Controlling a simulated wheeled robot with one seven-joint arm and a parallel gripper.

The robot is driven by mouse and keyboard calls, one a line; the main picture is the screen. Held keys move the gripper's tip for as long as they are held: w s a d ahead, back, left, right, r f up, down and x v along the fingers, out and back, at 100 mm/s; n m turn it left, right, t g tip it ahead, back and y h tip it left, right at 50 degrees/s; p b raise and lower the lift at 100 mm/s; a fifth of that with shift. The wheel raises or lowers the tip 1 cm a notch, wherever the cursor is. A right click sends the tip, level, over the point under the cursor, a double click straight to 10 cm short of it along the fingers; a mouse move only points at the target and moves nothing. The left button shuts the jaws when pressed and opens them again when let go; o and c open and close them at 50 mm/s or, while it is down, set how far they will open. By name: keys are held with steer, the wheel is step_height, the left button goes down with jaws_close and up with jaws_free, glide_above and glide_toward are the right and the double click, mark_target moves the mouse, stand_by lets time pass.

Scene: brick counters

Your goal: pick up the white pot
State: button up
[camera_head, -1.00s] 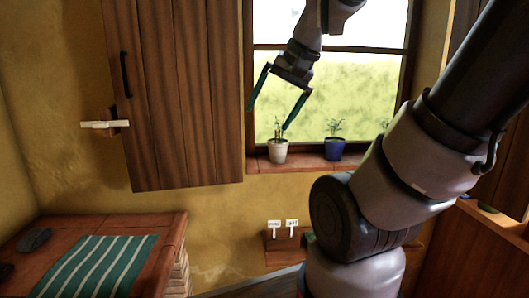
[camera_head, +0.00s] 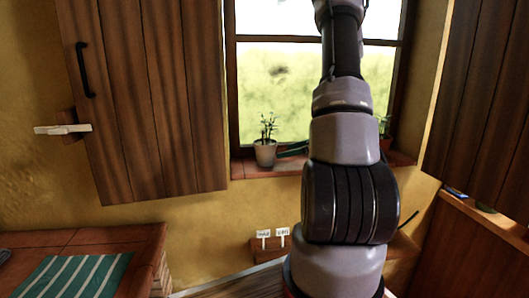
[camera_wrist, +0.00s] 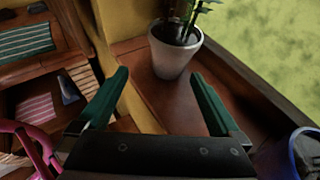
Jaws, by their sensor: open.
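The white pot (camera_head: 265,154) holds a small green plant and stands upright on the left part of the brick window sill (camera_head: 250,171). In the wrist view the white pot (camera_wrist: 174,56) is just beyond my gripper (camera_wrist: 160,90), ahead of the gap between the two green fingers. The fingers are spread apart with nothing between them. In the head view my arm hides most of the gripper; a green finger shows low over the sill, just right of the pot.
A blue pot (camera_wrist: 306,152) stands on the sill at the lower right of the wrist view. A wooden shutter (camera_head: 150,100) hangs left of the window. A counter (camera_head: 130,240) with a green striped cloth (camera_head: 75,275) is at the lower left. The window is behind the sill.

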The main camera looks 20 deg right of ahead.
mark_target(274, 156)
steer(key=shift+w+d+f+m+h, duration=0.1)
steer(key=shift+d+f+m+h, duration=0.2)
steer(key=shift+d+f, duration=0.3)
steer(key=shift+w+f, duration=0.15)
steer(key=shift+w, duration=0.2)
steer(key=x, duration=1)
jaws_close()
